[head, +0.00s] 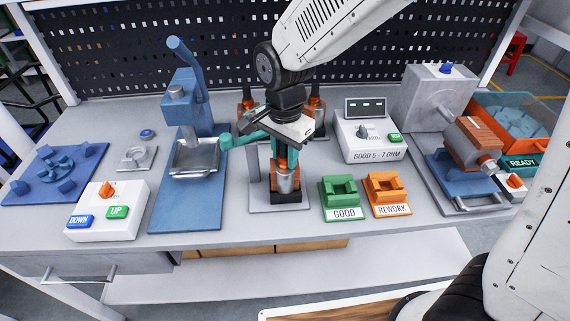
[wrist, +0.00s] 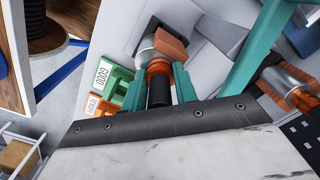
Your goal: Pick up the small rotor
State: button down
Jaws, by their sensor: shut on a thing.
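The small rotor (head: 287,183), with a steel body and orange copper parts, is upright at a black holder on a grey plate (head: 262,202) in the middle of the bench. My gripper (head: 286,152) points down from above and is shut on its upper part. In the wrist view the teal fingers of my gripper (wrist: 159,78) stand on either side of the black end of the rotor (wrist: 160,68), near its orange ring. I cannot tell whether the rotor's bottom touches the holder.
Green GOOD (head: 343,197) and orange REWORK (head: 387,194) nests stand just right. A meter box (head: 370,140) stands behind the nests. A button box (head: 107,212) is at front left.

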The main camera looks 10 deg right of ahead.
jog(key=shift+r, duration=0.15)
jog(key=shift+w+r, duration=0.1)
jog(key=shift+r, duration=1.15)
jog(key=s+d+r, duration=0.2)
jog(key=s, duration=1.4)
jog(key=shift+r, duration=0.15)
jog(key=shift+d, duration=0.1)
